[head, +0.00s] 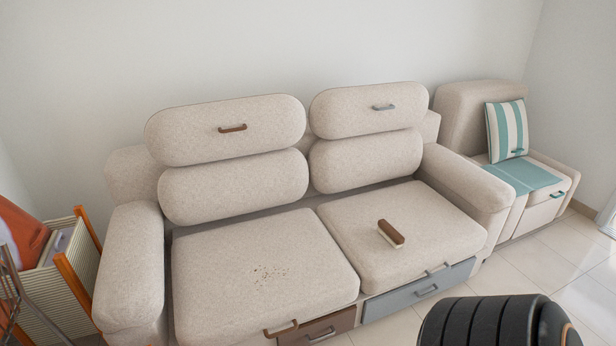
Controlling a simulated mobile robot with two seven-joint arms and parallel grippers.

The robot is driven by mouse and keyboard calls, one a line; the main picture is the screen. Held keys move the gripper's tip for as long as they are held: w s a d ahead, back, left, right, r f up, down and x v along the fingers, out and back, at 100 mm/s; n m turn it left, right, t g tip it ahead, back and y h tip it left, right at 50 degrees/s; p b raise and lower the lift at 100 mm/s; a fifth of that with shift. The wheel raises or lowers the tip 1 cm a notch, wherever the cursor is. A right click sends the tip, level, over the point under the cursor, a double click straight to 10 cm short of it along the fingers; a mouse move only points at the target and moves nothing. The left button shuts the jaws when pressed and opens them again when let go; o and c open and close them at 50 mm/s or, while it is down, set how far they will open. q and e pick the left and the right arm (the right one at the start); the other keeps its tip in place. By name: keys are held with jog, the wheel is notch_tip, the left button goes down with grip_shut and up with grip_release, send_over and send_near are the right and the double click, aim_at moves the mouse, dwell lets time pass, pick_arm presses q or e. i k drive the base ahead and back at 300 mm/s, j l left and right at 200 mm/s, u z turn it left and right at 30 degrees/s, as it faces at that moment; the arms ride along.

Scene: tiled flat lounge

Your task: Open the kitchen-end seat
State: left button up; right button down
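A beige two-seat sofa stands against the wall. Its left seat (230,292) has a brown handle (281,329) at its front edge and dark crumbs (268,276) on top. Its right seat (420,232) has a grey handle (439,268) at its front edge, and a brown-backed brush with pale bristles (391,234) lies on it. Both seats lie flat. No kitchen shows, so I cannot tell which seat is at the kitchen end. Neither of my grippers is in view; a black ribbed part of mine shows at the bottom right.
Under the seats are a brown drawer (330,327) and a grey drawer (385,302). Backrest cushions carry a brown handle (232,128) and a grey handle (384,107). Tiled floor (535,262) is clear at right.

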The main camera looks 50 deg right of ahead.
aim_at(236, 284)
jog(key=z, duration=1.35)
jog(key=i+l+u, duration=0.1)
jog(key=u, duration=0.3)
jog(key=i+l+u, duration=0.15)
jog(key=u, duration=0.25)
jog(key=l+u, duration=0.2)
jog(key=u, duration=0.2)
jog(key=i+l+u, duration=0.1)
jog(key=l, duration=0.2)
jog(key=i+l+u, duration=0.1)
jog(key=l, duration=0.55)
jog(key=i+l, duration=0.1)
jog(key=l, duration=0.25)
jog(key=i+l+u, duration=0.1)
jog(key=l, duration=0.2)
